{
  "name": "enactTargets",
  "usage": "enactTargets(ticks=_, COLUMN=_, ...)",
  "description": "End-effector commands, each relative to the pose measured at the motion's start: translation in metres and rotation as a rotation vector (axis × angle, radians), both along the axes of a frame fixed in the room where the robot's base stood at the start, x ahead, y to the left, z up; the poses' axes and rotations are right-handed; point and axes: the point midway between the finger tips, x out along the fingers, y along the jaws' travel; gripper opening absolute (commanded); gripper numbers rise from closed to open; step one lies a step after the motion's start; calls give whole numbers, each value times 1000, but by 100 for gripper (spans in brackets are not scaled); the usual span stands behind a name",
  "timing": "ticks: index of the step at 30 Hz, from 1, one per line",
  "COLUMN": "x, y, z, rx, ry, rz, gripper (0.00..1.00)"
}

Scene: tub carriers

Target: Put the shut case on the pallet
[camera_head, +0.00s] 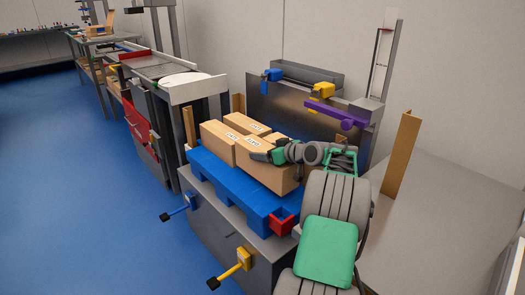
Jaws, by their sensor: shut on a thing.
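A blue pallet (232,184) lies on a grey bench-like base, with several brown shut cases on it. One case (216,140) is at the left, and another (248,124) is behind it. A longer case (254,170) is at the right, under my gripper (262,157). My gripper reaches in from the right and is shut on this right case at its top. The arm and gripper hide part of its top. I cannot tell whether its underside touches the pallet.
A red square holder (283,221) is at the pallet's front right corner. A yellow lever (240,262) and a blue lever (185,205) stick out in front. A grey panel (295,104) with colored clamps stands behind.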

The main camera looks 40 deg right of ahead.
Motion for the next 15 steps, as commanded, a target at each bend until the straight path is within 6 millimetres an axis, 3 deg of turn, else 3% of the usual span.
enactTargets(ticks=6, x=1, y=-3, z=-27, rx=-5, ry=-6, rz=-1, gripper=9)
enactTargets(ticks=15, x=1, y=-4, z=-29, rx=-6, ry=-7, rz=-2, gripper=9)
